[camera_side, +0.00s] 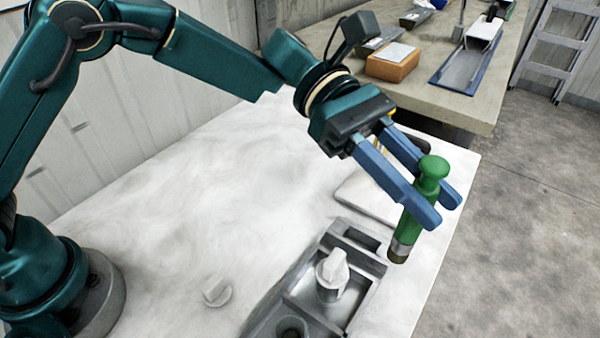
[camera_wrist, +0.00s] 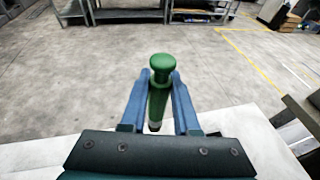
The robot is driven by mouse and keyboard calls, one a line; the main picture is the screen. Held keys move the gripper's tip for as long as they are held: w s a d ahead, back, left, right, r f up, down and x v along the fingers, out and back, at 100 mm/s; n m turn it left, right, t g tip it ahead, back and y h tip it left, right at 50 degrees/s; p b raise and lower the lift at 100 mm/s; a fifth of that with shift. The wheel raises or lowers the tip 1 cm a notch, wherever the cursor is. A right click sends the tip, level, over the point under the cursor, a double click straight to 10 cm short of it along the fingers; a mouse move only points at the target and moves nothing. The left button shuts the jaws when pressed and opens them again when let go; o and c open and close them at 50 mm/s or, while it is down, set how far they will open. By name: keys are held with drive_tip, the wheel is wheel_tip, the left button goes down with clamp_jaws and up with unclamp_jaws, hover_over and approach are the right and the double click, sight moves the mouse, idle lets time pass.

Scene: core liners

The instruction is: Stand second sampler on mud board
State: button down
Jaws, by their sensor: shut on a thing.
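My gripper (camera_side: 440,208) is shut on a green sampler (camera_side: 417,205) with a knobbed top and a metal-and-brown lower end. The sampler is slightly tilted in the side view and held above the right part of the white table, its lower end apart from the surface. In the wrist view, the sampler (camera_wrist: 159,93) stands between the two blue fingers. A pale flat slab (camera_side: 362,203) lies behind the fingers, partly hidden; I cannot tell whether it is the mud board. I cannot pick out another green sampler.
A grey compartmented tray (camera_side: 371,303) sits at the table's front, holding a pale pointed piece (camera_side: 332,272). A pale knob (camera_side: 217,291) lies left of it. A yellow and black thing is mostly hidden behind my gripper. The table's left-middle is clear; a bench (camera_side: 436,98) stands behind.

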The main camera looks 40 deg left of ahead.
drive_tip(key=w+a+n+t+y, duration=0.2)
drive_tip(key=w+n+t, duration=0.45)
drive_tip(key=w, duration=0.45)
drive_tip(key=w+a+n+t+y, duration=0.25)
drive_tip(key=w+n+t, duration=0.45)
drive_tip(key=w, duration=0.4)
wheel_tip(320, 180, down, 9)
drive_tip(key=m, duration=0.1)
drive_tip(key=shift+f+t+h, duration=0.15)
drive_tip(key=shift+t+h, duration=0.2)
drive_tip(key=shift+f+m, duration=0.1)
drive_tip(key=shift+m, duration=0.15)
drive_tip(key=c, duration=0.9)
unclamp_jaws()
